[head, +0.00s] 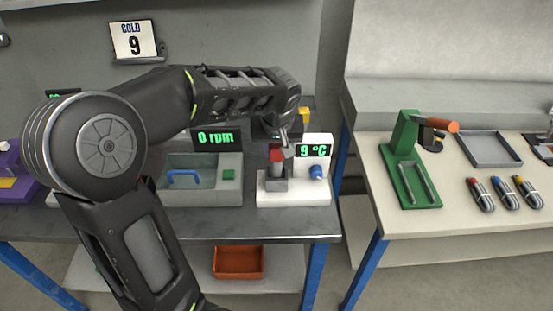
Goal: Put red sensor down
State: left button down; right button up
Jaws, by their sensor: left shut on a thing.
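The red sensor (277,154) shows as a small red piece at the grey holder (276,184) of a white station (295,198). My left gripper (277,139) points down from above and is shut on the red sensor. The gripper hides the sensor's upper part. The sensor looks upright; I cannot tell how firmly it sits in the holder. The station has a display (312,150) reading 9 °C and a blue knob (318,172). My right gripper is not in view.
Left of the station is a grey bath (200,192) with a blue handle, below a 0 rpm display (216,139). A sign (133,39) reads COLD 9. An orange bin (238,262) is below.

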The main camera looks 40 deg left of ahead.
aim_at(277, 159)
pick_arm(q)
jog(key=shift+f, duration=1.85)
jog(key=shift+f, duration=0.15)
jog(key=c, duration=1)
grip_release()
jog(key=shift+r, duration=0.35)
jog(key=v, duration=1.1)
jog(key=shift+s+d+r, duration=0.1)
jog(key=shift+s+r, duration=0.05)
jog(key=shift+r, duration=0.15)
